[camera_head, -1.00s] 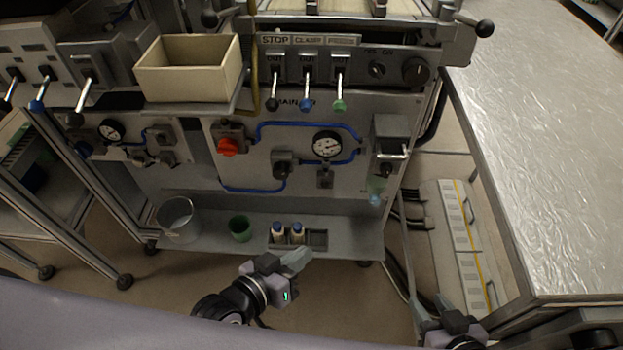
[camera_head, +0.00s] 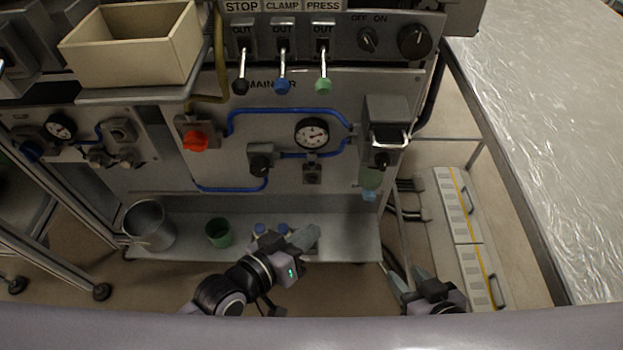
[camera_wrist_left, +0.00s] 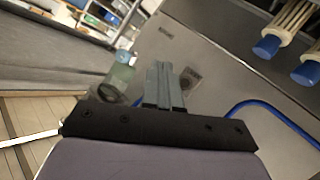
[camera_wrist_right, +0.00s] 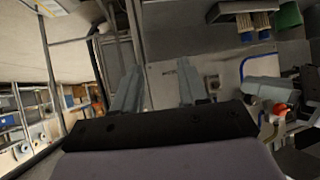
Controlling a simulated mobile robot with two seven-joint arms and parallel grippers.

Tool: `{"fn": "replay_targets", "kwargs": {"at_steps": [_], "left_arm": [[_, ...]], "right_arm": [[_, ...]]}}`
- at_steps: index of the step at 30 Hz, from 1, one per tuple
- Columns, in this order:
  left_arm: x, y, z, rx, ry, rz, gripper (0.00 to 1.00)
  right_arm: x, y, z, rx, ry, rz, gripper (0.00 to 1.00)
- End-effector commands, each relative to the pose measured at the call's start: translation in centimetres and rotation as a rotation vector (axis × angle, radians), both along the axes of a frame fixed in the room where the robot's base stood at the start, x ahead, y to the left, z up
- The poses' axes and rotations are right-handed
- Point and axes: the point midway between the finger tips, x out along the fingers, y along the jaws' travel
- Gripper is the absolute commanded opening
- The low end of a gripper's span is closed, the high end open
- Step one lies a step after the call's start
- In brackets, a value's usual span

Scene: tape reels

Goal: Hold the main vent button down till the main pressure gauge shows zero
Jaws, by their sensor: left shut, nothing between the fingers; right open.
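The main pressure gauge (camera_head: 311,133) is a round white dial on the grey panel, under the MAIN AIR lettering; its reading is too small to tell. Below it is a small square plate with a dark round centre (camera_head: 312,174), seemingly the main vent button. The plate also shows in the left wrist view (camera_wrist_left: 190,78) and right wrist view (camera_wrist_right: 212,84). My left gripper (camera_head: 304,236) is shut and empty, below the plate and apart from it, over the lower shelf. My right gripper (camera_head: 408,284) is open and empty, lower right of the panel.
A red knob (camera_head: 195,141), a dark regulator (camera_head: 262,160) and blue tubing surround the gauge. A filter unit (camera_head: 385,122) juts out at right. The lower shelf holds a metal bucket (camera_head: 149,225), a green cup (camera_head: 218,233) and blue-capped bottles (camera_head: 259,228). A large table (camera_head: 540,130) stands right.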

Motion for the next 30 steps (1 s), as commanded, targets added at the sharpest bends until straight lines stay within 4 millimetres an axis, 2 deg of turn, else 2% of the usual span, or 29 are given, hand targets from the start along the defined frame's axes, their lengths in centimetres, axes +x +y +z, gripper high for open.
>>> {"fn": "replay_targets", "kwargs": {"at_steps": [8,18,30], "left_arm": [[3.6,0.0,-0.4,0.000,-0.004,0.002,0.00],[7.5,0.0,-0.1,0.000,-0.001,0.000,0.00],[8.4,0.0,0.0,-0.001,-0.001,0.000,0.00]], "right_arm": [[0.6,0.9,-0.5,0.004,-0.034,0.021,0.43],[1.7,2.6,1.3,0.015,-0.096,0.061,0.43],[1.8,2.8,1.5,0.014,-0.103,0.067,0.43]]}}
